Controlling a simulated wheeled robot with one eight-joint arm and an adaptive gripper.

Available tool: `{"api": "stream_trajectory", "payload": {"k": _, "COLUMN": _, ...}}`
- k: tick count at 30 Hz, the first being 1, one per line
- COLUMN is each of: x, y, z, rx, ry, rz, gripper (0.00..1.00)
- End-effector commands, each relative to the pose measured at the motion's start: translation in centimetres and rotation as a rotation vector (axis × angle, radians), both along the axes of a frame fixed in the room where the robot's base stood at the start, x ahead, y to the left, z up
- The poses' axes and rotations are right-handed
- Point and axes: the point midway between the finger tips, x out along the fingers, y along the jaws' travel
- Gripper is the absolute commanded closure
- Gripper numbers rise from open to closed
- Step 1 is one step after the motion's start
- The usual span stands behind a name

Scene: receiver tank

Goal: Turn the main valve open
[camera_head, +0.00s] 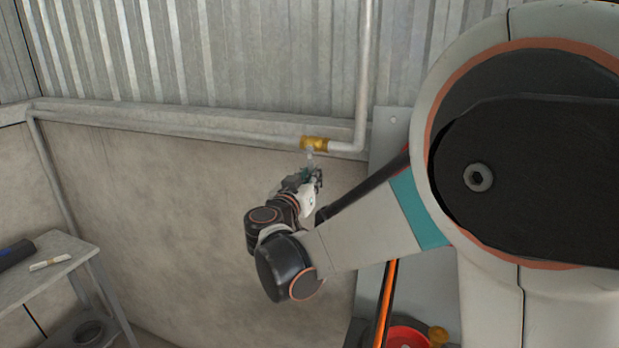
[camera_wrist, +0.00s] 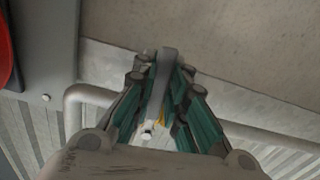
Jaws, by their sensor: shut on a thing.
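The main valve is a brass body (camera_head: 315,143) on the horizontal pipe along the far wall, just left of where the vertical pipe joins. A small grey handle (camera_head: 310,158) hangs below it. My gripper (camera_head: 312,178) is directly below the valve, at that handle. In the wrist view my gripper (camera_wrist: 164,78) has its green-sided fingers closed on the flat grey valve handle (camera_wrist: 167,62). A bit of yellow brass (camera_wrist: 163,116) shows between the fingers; most of the valve body is hidden there.
A grey panel (camera_head: 388,128) stands right of the valve, behind my arm. A red round object (camera_head: 405,337) is low at the bottom. A metal table (camera_head: 62,250) with a dark tool and a pale marker-like item stands at left. The wall left of the valve is clear.

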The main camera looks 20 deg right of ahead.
Motion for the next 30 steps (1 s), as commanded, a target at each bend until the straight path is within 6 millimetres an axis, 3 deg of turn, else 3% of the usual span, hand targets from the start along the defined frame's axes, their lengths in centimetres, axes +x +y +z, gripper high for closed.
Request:
{"api": "stream_trajectory", "payload": {"k": 15, "x": -1.4, "y": -1.8, "z": 0.6, "rx": -0.270, "ry": 0.195, "rz": 0.000, "gripper": 1.00}}
{"api": "stream_trajectory", "payload": {"k": 30, "x": -1.7, "y": -2.3, "z": 1.0, "rx": -0.352, "ry": 0.255, "rz": 0.001, "gripper": 1.00}}
